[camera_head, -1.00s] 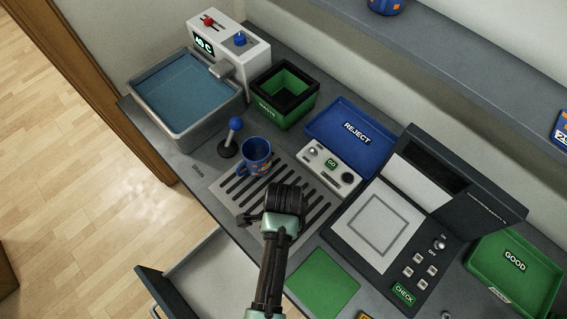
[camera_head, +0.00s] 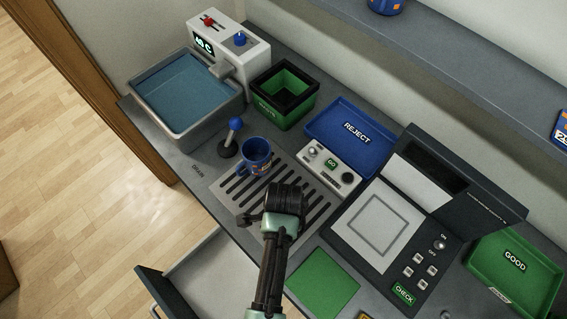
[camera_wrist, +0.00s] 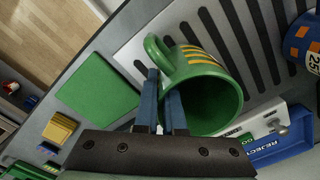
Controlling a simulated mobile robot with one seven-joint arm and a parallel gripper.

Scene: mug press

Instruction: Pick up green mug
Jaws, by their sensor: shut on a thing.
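The green mug (camera_wrist: 228,92) with yellow stripes fills the middle of the wrist view, its opening tilted toward the camera and its handle (camera_wrist: 153,52) toward the upper left. My gripper (camera_wrist: 164,90) is shut on it at the handle side; the two blue fingers are close together, and exactly which part lies between them is hard to tell. In the head view my gripper (camera_head: 268,218) is over the slotted grate (camera_head: 228,193), and the green mug is hidden behind it. Whether the mug touches the grate is not clear.
A blue mug (camera_head: 257,160) stands on the grate just beyond my gripper, near the blue-knobbed lever (camera_head: 232,136). The GO control box (camera_head: 330,165) is right of it, with the REJECT tray (camera_head: 350,142) behind. A flat green mat (camera_head: 322,283) lies to the near right.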

